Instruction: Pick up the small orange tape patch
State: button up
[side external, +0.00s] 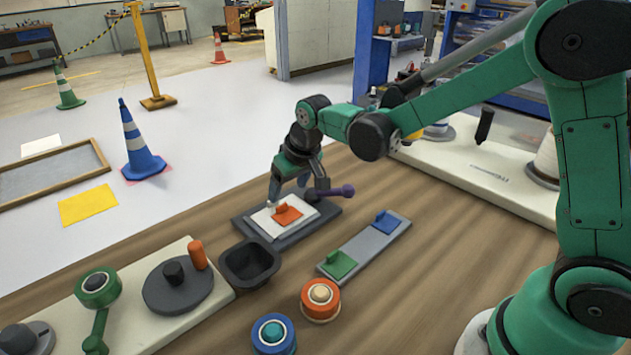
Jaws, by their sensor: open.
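The small orange tape patch (288,216) lies on a white sheet (264,224) on a dark grey plate (290,240). A small raised tab stands on the patch. My gripper (290,196) is open, just behind and above the patch, at the far side of the plate. Its fingers point down, and I cannot tell whether they touch the sheet. Nothing shows between the fingers.
A purple-knobbed lever (345,191) sticks out right of my gripper. A grey strip (372,248) holds a green patch (339,265) and a blue patch (386,222). A black bin (249,264) stands front left.

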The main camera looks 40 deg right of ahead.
aim_at(282, 205)
jog(key=shift+x, duration=2.9)
grip_shut()
